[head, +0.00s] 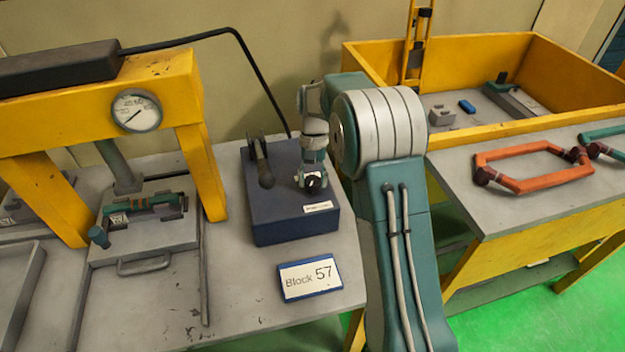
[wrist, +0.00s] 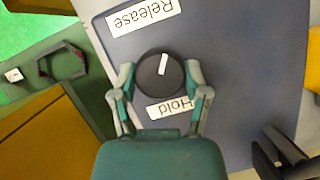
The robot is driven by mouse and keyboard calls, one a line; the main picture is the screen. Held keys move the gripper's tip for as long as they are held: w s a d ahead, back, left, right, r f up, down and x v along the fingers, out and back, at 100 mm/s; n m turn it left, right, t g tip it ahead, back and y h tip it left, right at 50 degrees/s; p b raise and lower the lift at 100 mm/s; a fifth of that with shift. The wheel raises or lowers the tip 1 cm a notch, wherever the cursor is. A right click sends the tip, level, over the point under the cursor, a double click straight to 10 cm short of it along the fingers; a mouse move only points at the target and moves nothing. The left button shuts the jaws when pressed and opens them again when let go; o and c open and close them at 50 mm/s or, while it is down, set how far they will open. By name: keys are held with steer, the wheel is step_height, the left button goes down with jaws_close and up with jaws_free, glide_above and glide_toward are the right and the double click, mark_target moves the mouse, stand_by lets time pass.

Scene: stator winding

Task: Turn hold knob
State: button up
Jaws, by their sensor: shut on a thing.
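The black round hold knob (wrist: 159,78) sits on the dark blue control box (wrist: 235,70). In the wrist view its white pointer lies on the upper side, toward the "Release" label (wrist: 143,15) and tilted slightly right. The "Hold" label (wrist: 168,108) is on the opposite side, upside down in this view. My gripper (wrist: 160,73) is shut on the knob, one finger on each side. In the head view my gripper (head: 313,165) points down at the knob (head: 313,184) on the box (head: 275,220); the labels there are too small to read.
A dark lever (head: 262,165) stands on the box left of the knob; it also shows in the wrist view (wrist: 275,150). A yellow press (head: 100,105) with a gauge stands left. A "Block 57" sign (head: 310,277) lies in front. A yellow bin (head: 460,60) is at right.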

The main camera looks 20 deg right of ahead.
steer(key=n+h, duration=0.1)
steer(key=n, duration=0.2)
steer(key=n+h, duration=0.1)
steer(key=n, duration=0.2)
steer(key=shift+w+a+r, duration=0.1)
steer(key=shift+w, duration=0.1)
steer(key=shift+n, duration=0.3)
steer(key=o, duration=1)
steer(key=shift+o, duration=0.7)
steer(key=shift+s, duration=0.1)
